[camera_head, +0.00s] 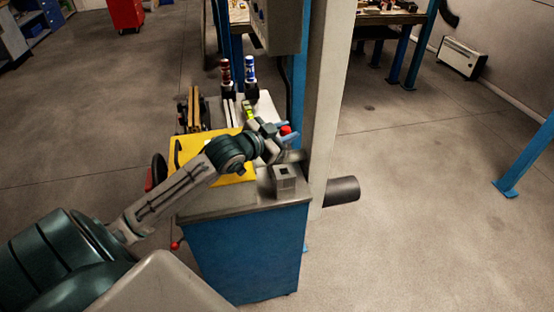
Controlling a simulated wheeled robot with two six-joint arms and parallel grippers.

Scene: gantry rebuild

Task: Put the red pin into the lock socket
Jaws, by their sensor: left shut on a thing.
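My left gripper (289,132), with blue fingers, is over the back right part of the blue bench, close to the pale post. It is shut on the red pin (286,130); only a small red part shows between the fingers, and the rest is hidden. A grey block with a dark square opening on top, which looks like the lock socket (284,181), stands at the bench's front right corner. The gripper and pin are behind and above this block, apart from it. My right gripper is not in view.
The blue bench (247,250) has a grey top with a yellow panel (187,149) on it. Red (226,73) and blue (249,69) handled tools stand at its back. A pale post (329,100) rises at its right edge. Floor to the right is mostly open.

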